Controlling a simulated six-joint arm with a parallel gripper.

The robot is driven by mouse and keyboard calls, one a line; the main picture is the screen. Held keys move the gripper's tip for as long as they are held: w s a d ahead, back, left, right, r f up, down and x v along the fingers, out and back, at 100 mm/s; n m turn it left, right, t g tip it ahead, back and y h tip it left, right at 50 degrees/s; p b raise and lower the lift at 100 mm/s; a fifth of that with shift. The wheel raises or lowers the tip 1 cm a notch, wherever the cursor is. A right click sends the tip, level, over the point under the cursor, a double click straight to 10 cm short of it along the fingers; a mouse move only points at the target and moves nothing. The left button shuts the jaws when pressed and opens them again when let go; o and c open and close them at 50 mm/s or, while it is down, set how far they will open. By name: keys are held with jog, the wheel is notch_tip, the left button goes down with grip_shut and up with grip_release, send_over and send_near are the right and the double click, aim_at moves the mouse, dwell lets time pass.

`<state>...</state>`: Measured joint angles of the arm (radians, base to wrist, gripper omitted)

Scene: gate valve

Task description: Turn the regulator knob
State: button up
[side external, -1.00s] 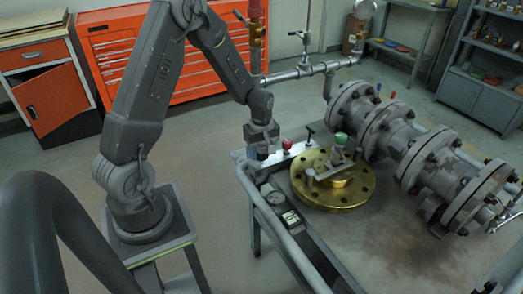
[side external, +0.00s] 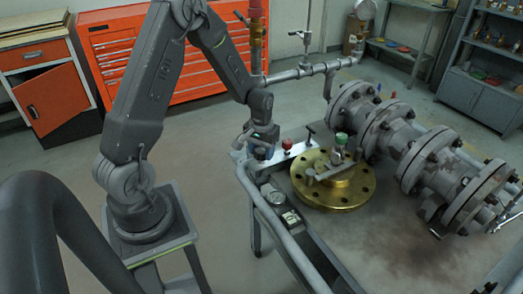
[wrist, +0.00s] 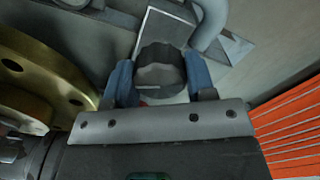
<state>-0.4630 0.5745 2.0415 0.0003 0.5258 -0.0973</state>
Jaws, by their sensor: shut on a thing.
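The regulator knob (wrist: 160,72) is a dark, round, ridged knob in the wrist view. It sits between the two blue fingers of my gripper (wrist: 160,82), which is shut on it from both sides. In the side external view my gripper (side external: 261,152) points down at the left end of the metal bench's back plate. There the knob is mostly hidden by the fingers.
A red knob (side external: 287,145) stands close to the right of my gripper. A brass flange (side external: 345,193) lies on the bench further right. A grey rail (side external: 285,240) runs along the bench's near edge, and flanged pipework (side external: 415,150) stands behind.

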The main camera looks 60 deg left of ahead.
aim_at(261, 149)
jog(key=m, duration=0.4)
jog(key=shift+m, duration=1.9)
jog(key=o, duration=0.9)
jog(key=shift+r, duration=0.1)
notch_tip(261, 149, up, 14)
jog(key=shift+f, duration=0.15)
